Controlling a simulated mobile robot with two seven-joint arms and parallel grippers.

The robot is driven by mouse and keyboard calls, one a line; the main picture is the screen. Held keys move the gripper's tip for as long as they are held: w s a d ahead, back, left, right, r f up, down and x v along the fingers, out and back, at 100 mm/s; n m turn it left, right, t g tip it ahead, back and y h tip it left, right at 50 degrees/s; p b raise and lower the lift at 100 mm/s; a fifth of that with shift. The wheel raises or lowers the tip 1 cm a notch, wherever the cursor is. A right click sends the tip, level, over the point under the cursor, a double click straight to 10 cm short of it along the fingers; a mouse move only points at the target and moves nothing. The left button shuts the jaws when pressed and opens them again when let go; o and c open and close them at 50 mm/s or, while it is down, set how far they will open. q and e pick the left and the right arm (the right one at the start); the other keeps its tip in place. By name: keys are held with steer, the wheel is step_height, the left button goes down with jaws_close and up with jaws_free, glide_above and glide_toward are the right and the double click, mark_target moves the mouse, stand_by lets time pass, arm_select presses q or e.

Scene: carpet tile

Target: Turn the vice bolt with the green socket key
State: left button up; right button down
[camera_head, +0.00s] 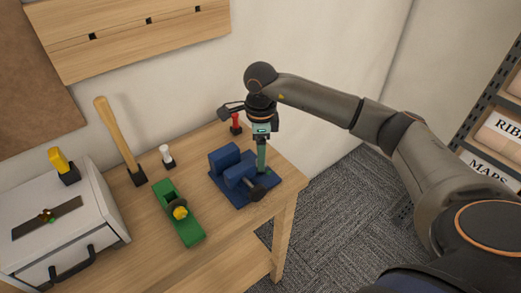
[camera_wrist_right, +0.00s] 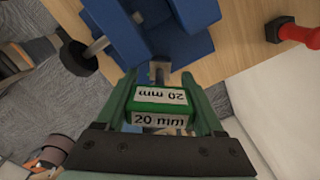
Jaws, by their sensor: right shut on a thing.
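The blue vice (camera_head: 227,158) stands near the table's right corner, with its dark-knobbed screw handle at the front; it also shows in the right wrist view (camera_wrist_right: 195,14). My right gripper (camera_head: 262,168) points down at the vice's right side. In the right wrist view its green fingers are shut on the green socket key (camera_wrist_right: 160,98), marked "20 mm". The key's metal end (camera_wrist_right: 159,72) points towards the vice and sits close beside its blue body. The vice bolt is hidden, so I cannot tell whether the key is on it. My left gripper is not in view.
A red-handled tool (camera_head: 236,124) stands behind the vice, a white-handled one (camera_head: 167,155) further left. A green plane-like tool (camera_head: 180,215) lies left of the vice. A wooden-handled tool (camera_head: 118,135) and a white drawer box (camera_head: 95,215) are beyond. Bare table lies in front.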

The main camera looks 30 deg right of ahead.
steer(key=shift+m, duration=0.3)
steer(key=shift+n, duration=0.5)
steer(key=shift+r, duration=0.1)
steer(key=shift+r+p, duration=1.4)
steer(key=shift+r, duration=0.85)
steer(key=shift+f, duration=0.1)
steer(key=shift+w, duration=0.1)
